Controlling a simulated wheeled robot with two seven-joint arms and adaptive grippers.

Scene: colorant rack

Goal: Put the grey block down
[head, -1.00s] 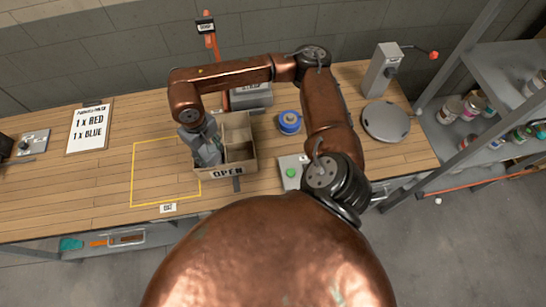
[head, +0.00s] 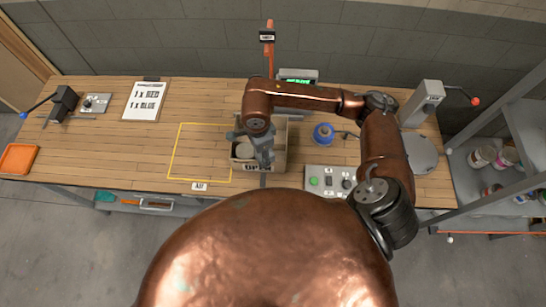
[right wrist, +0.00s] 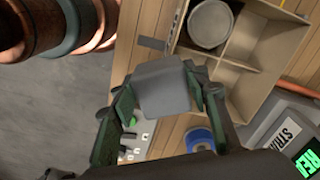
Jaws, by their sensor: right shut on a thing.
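My right gripper (head: 258,150) hangs over the front of the wooden divided box (head: 280,160) on the bench. In the right wrist view, the right gripper (right wrist: 160,105) has its green-padded fingers on either side of the grey block (right wrist: 163,82) and is shut on it. The block is held beside the box's edge in that view; its height above the bench is unclear. A round grey can (right wrist: 210,23) stands in one compartment of the box. In the head view the gripper hides much of the box front. My left gripper is not in view.
A yellow-outlined area (head: 178,150) on the bench left of the box is empty. Right of the box are a blue round item (head: 323,133) and a button panel (head: 328,181). A sign (head: 146,101) reads 1 x RED, 1 x BLUE. An orange tray (head: 18,158) lies far left.

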